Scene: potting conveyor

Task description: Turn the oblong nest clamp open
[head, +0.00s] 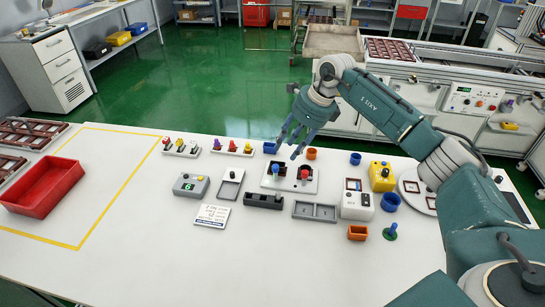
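A white nest plate (291,187) lies on the white table near the middle. It carries two dark nests with knobs on top, a blue knob (277,169) on the left and a red knob (304,174) on the right. At this size I cannot tell which nest is oblong or how its clamp is turned. My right gripper (289,148) reaches in from the right and hangs just above and behind the plate. Its fingers point down and look spread, with nothing between them. It appears clear of the knobs. My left gripper is out of view.
Left of the plate are a grey boxed device (191,185) and a small grey tray (230,185). In front lie a black block (263,201) and a divided grey tray (315,211). A yellow box (382,176) stands right. A red bin (43,189) stands far left; the yellow-taped area is mostly free.

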